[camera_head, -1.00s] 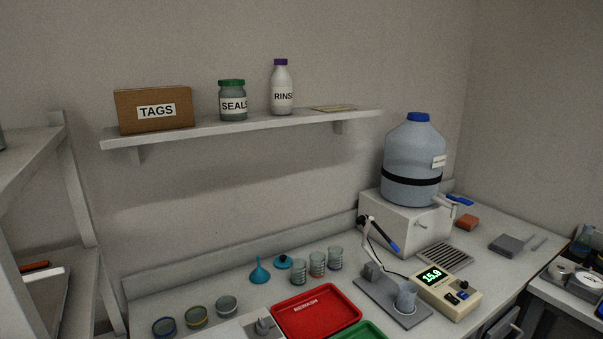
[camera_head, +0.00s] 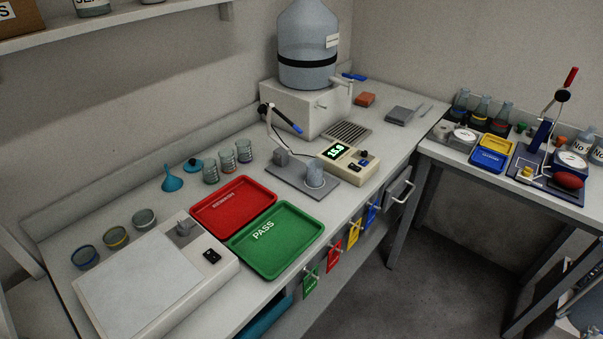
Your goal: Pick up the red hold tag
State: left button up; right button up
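A red tag (camera_head: 334,257) hangs from a peg on the front edge of the bench. It hangs between a green tag (camera_head: 310,283) on its left and a yellow tag (camera_head: 354,233) on its right. A blue tag (camera_head: 370,216) hangs further right. The writing on the red tag is too small to read. Neither of my grippers shows in the view.
A red tray (camera_head: 234,207) and a green PASS tray (camera_head: 300,255) lie on the bench above the tags. A drawer handle (camera_head: 403,190) sticks out right of the blue tag. Open floor (camera_head: 400,290) lies in front. A second table (camera_head: 445,150) stands at right.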

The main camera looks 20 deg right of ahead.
aim_at(333, 260)
jog(key=k+l, duration=0.2)
jog(key=l, duration=0.15)
jog(key=k+l, duration=0.2)
jog(key=l, duration=0.15)
jog(key=k+l, duration=0.2)
jog(key=l, duration=0.15)
jog(key=k+l, duration=0.2)
jog(key=l, duration=0.2)
jog(key=i+l, duration=0.1)
jog(key=l, duration=0.2)
jog(key=i+l+u, duration=0.15)
jog(key=l, duration=0.4)
jog(key=i+u, duration=0.05)
